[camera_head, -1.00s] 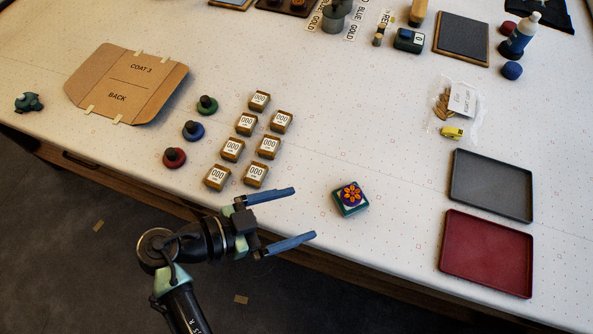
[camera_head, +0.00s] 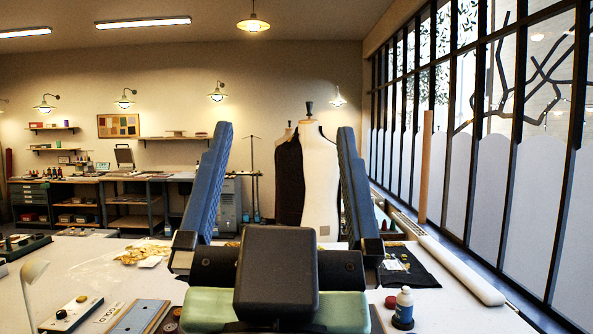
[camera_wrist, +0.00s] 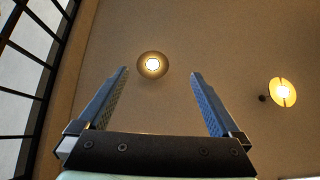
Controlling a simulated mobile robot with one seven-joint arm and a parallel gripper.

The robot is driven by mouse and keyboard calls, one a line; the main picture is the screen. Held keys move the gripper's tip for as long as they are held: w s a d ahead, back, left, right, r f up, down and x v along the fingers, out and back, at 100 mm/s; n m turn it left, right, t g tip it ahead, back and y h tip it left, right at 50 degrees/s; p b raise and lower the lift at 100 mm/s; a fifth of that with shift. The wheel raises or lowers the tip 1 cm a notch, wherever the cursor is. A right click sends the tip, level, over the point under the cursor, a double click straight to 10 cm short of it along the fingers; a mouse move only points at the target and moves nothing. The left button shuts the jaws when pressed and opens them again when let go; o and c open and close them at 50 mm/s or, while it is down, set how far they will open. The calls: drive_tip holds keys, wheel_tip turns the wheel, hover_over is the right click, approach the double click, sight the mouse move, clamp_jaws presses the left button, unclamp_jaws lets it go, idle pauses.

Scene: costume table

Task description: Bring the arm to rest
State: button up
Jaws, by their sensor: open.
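My gripper (camera_head: 285,130) fills the middle of the head view, close to the camera. Its two blue ribbed fingers point upward and stand wide apart with nothing between them. In the wrist view my gripper (camera_wrist: 160,72) is also open and empty, with the ceiling behind its fingers. The gripper's dark body hides the middle of the white table (camera_head: 455,312) behind it.
A clear bag with tan pieces (camera_head: 145,252) lies at the left. A dress form (camera_head: 321,180) stands beyond the table. A long white roll (camera_head: 460,268) lies along the right. A pendant lamp (camera_wrist: 152,64) hangs overhead.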

drive_tip(key=shift+n+t, duration=0.4)
drive_tip(key=shift+t, duration=0.3)
drive_tip(key=s+r, duration=0.1)
drive_tip(key=s+d+r, duration=0.1)
drive_tip(key=s+r, duration=0.1)
drive_tip(key=shift+s, duration=0.1)
idle(0.5)
